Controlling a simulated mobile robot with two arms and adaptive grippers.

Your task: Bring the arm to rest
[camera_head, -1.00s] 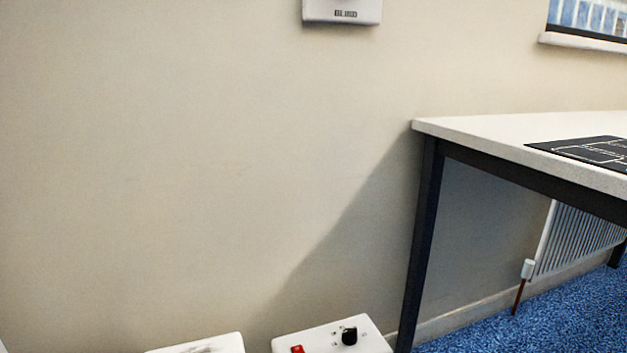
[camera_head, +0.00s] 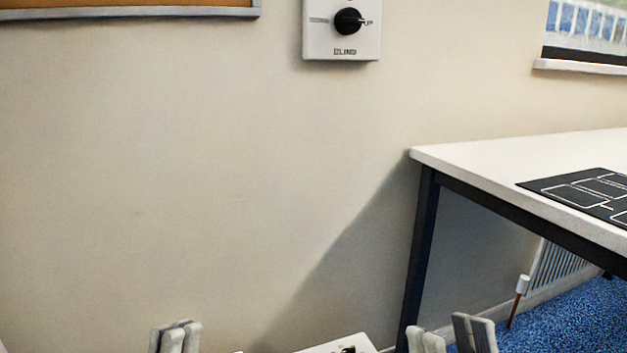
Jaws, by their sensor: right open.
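My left gripper (camera_head: 176,338) shows at the bottom edge, left of the middle. Only its grey fingertips are in view, close together with no clear gap and nothing seen between them. My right gripper (camera_head: 449,338) shows at the bottom edge, right of the middle, in front of the table leg. Its grey fingers stand apart, open, with nothing seen between them. Both arms are below the picture.
A white table (camera_head: 500,165) with a dark frame stands at the right, a black marked mat (camera_head: 585,195) on it. A white control box (camera_head: 340,345) is partly cut off at the bottom. A switch box (camera_head: 341,45) hangs on the wall. A radiator (camera_head: 560,265) is under the table.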

